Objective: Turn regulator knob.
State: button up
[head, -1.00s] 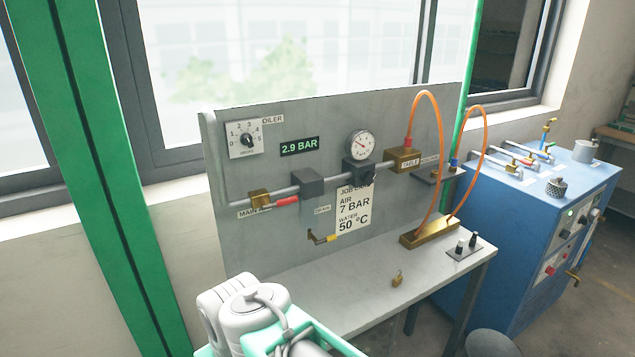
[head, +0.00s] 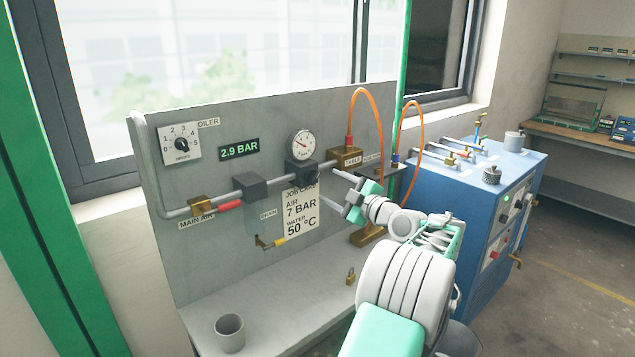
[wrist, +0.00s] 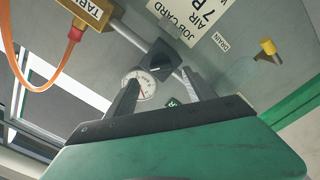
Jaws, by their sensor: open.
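The dark regulator block with its black knob (head: 309,176) sits on the pipe below the round gauge (head: 303,145). My gripper (head: 331,189) is open, just right of the knob in the head view and pointing at the panel. In the wrist view, the dark regulator (wrist: 161,56) lies just beyond and between the open fingers (wrist: 158,80); I see no contact. The gauge shows there beside one finger (wrist: 139,88). The display (head: 238,149) reads 2.9 BAR. The job card (head: 301,211) reads air 7 BAR, water 50 °C.
An orange hose (head: 368,92) loops up right of the regulator. A brass drain valve (head: 270,242) sticks out below the pipe. A grey cup (head: 229,333) and a brass padlock (head: 350,276) stand on the bench. A blue machine (head: 470,208) stands at right.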

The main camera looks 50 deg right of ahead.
aim_at(316, 179)
jog(key=p+x, duration=0.1)
jog(key=x, duration=0.6)
jog(key=shift+w+p, duration=0.1)
jog(key=shift+p, duration=0.3)
jog(key=shift+a, duration=0.1)
grip_shut()
